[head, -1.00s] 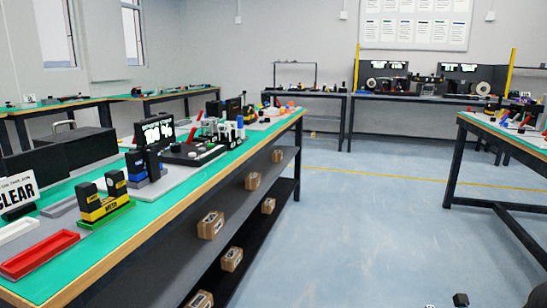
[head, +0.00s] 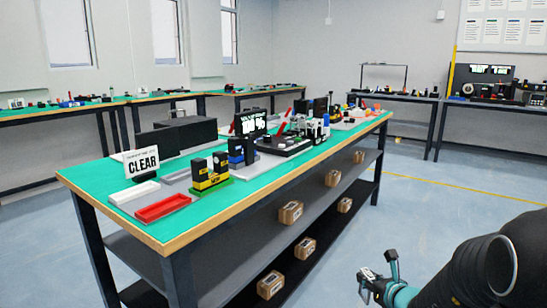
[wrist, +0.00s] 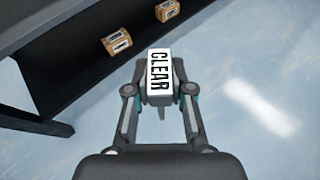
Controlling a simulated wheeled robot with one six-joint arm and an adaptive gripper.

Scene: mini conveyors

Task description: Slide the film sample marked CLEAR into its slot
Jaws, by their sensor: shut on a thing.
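The film sample (wrist: 159,72), a white piece printed CLEAR, is held between the fingers of my gripper (wrist: 160,92) in the wrist view. In the head view my gripper (head: 383,272) is at the lower right, over the floor and clear of the table. A white sign (head: 141,161) reading CLEAR stands near the table's left end. A yellow and black block labelled stand (head: 208,178) on a green base is right of it, with a blue and black stand (head: 239,153) behind. I cannot make out the sample's slot from here.
The green-topped table (head: 95,177) has a red tray (head: 163,208) and a white tray (head: 133,192) at its near edge. Small cartons (head: 290,212) sit on its lower shelves. Open floor (head: 430,215) lies right of the table.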

